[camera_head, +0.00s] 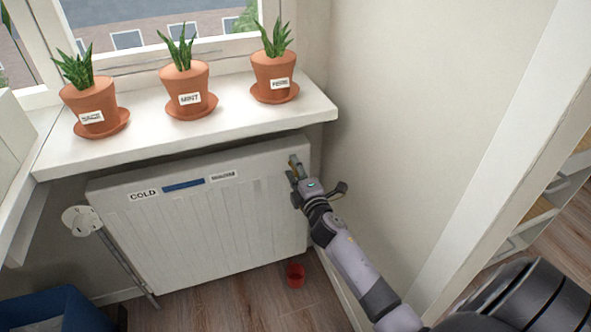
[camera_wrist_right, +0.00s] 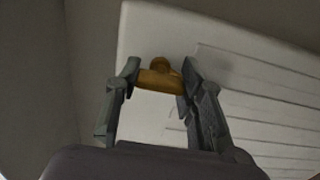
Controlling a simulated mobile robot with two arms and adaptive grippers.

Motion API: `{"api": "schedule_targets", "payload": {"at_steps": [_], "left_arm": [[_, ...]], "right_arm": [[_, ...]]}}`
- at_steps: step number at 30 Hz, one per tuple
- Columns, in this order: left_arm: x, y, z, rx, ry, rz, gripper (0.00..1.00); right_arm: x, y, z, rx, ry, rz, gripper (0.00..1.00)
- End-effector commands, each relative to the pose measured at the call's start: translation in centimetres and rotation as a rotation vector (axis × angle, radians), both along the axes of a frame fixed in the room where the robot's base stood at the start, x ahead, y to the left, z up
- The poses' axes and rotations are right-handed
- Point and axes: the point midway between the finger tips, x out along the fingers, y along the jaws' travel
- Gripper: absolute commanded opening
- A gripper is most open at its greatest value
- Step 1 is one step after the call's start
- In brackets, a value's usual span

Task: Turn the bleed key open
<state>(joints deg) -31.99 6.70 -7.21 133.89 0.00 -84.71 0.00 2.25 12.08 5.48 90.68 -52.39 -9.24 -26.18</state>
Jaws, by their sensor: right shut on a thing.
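The bleed key (camera_wrist_right: 158,82) is a small brass-coloured piece at the top corner of the white radiator (camera_head: 205,215). In the right wrist view it lies between both fingers of my right gripper (camera_wrist_right: 157,85), which are shut on it. In the head view my right gripper (camera_head: 294,168) reaches the radiator's upper right corner, and a bit of brass shows at its fingertips. The radiator carries a "COLD" label, a blue strip and a second small label too small to read. My left gripper is not in view.
Potted plants labelled SAGE (camera_head: 88,104), MINT (camera_head: 187,90) and a third (camera_head: 273,75) stand on the white sill (camera_head: 140,140) above the radiator. A white valve (camera_head: 80,220) is at the radiator's left.

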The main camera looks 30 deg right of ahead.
Motion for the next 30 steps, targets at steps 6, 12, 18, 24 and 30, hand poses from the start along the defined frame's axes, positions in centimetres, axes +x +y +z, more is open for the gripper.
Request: {"api": "schedule_targets", "payload": {"at_steps": [6, 12, 18, 24, 30], "left_arm": [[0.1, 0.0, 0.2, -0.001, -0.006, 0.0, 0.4], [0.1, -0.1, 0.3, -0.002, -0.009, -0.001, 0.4], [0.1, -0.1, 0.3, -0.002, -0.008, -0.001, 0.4], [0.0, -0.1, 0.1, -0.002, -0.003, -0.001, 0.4], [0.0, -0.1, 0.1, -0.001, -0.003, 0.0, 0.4]], "right_arm": [[0.0, 0.1, -0.1, 0.001, 0.002, 0.001, 0.45], [0.0, 0.0, -0.1, 0.002, 0.001, 0.001, 0.57], [0.0, 0.0, 0.0, 0.002, 0.0, 0.0, 0.57], [-1.1, 0.3, -0.2, 0.003, 0.002, 0.001, 0.57], [-4.9, 1.2, -0.2, 0.003, 0.002, 0.001, 0.57]]}}
